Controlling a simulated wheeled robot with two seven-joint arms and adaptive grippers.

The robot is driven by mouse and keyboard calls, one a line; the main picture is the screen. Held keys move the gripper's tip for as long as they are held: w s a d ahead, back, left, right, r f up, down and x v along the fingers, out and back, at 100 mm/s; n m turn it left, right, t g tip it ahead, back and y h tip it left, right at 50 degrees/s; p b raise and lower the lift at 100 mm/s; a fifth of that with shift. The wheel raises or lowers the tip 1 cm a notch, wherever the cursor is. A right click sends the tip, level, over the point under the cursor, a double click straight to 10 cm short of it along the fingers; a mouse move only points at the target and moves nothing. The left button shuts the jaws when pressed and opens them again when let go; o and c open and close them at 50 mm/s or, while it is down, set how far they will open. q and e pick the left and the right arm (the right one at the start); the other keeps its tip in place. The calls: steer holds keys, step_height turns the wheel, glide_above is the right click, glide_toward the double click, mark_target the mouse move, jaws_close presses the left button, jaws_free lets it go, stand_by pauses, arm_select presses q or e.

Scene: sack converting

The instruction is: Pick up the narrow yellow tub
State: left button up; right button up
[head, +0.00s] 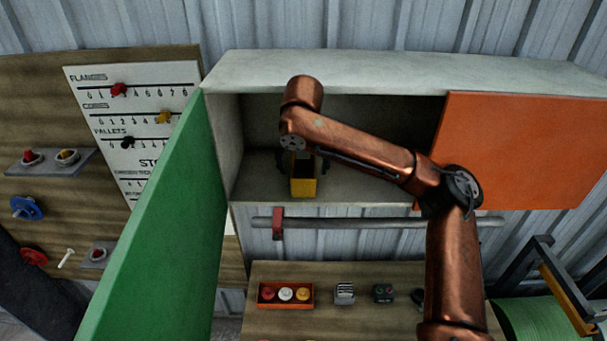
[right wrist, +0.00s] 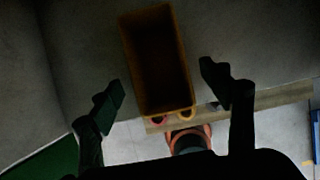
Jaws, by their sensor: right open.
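The narrow yellow tub (head: 304,187) stands on the floor of the open wall cabinet, left of its middle. It is open-topped, with a dark inside that looks empty. In the right wrist view the tub (right wrist: 157,60) looks long and brownish in shadow. My right gripper (right wrist: 162,83) is open, one finger on each side of the tub's lower end in that view. I cannot tell whether either finger touches it. In the head view my right arm crosses the cabinet front and hides part of the gripper. My left gripper is not in view.
The cabinet (head: 330,68) has a green door (head: 160,235) swung open at left and an orange door (head: 525,150) at right. A grey rail (head: 370,223) with a red clip (head: 278,224) runs below. A bench underneath holds a red tray (head: 262,303) of buttons.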

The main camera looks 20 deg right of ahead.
mark_target(303, 176)
steer(key=shift+x, duration=1.25)
steer(key=shift+c, duration=0.6)
steer(key=c, duration=1.2)
